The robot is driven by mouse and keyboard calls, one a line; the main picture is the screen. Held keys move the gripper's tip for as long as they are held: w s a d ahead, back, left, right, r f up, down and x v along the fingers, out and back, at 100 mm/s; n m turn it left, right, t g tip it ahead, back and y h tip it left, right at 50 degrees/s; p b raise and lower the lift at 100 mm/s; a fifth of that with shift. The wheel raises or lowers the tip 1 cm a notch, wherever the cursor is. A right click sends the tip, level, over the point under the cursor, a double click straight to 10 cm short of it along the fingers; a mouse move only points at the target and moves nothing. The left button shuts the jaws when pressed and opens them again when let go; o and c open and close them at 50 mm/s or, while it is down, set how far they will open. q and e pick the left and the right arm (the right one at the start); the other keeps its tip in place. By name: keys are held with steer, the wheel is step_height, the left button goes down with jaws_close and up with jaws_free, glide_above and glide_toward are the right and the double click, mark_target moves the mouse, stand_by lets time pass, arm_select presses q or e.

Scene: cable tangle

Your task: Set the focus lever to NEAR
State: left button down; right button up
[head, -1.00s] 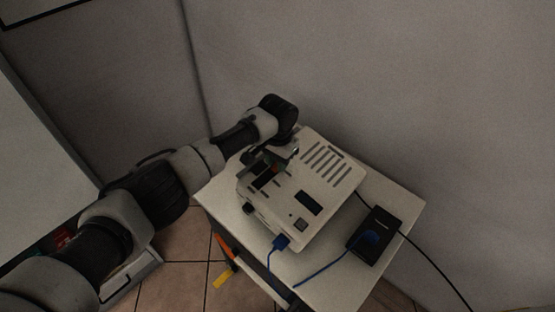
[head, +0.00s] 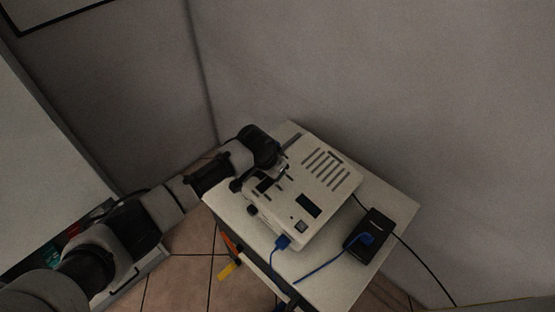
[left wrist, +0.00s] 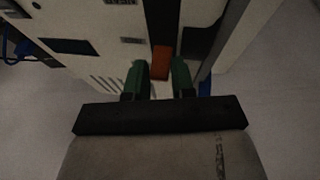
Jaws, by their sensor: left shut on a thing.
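The focus lever, an orange-red tab (left wrist: 160,62), shows in the left wrist view in a dark slot of the white projector-like device. The device (head: 322,186) stands on a small cart in the head view. My left gripper (head: 277,176) is at the device's upper left edge, and its green fingers (left wrist: 159,78) stand on either side of the tab, shut on it. In the head view my gripper and wrist hide the lever. I cannot read any NEAR mark. My right gripper is in neither view.
A black box (head: 377,228) with a blue cable lies on the cart top (head: 341,280). A blue plug (head: 282,242) sits at the device's front edge. A black cable (head: 429,265) runs off to the right. Grey walls stand behind the cart.

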arm_select(q)
steer(key=shift+s+a+r+t+h, duration=0.1)
steer(key=shift+s+a+t+h, duration=0.3)
steer(key=shift+h, duration=0.1)
steer(key=shift+s+a+t+h+p, duration=0.3)
steer(key=shift+s+a+t+h, duration=0.15)
steer(key=shift+t+h, duration=0.2)
steer(key=c, duration=1)
jaws_free()
steer(key=shift+m, duration=0.3)
steer(key=shift+o, duration=0.2)
steer(key=b+v, duration=0.1)
steer(key=v, duration=0.9)
steer(key=shift+a+r+b, duration=0.25)
steer(key=shift+b, duration=0.05)
steer(key=shift+s, duration=0.1)
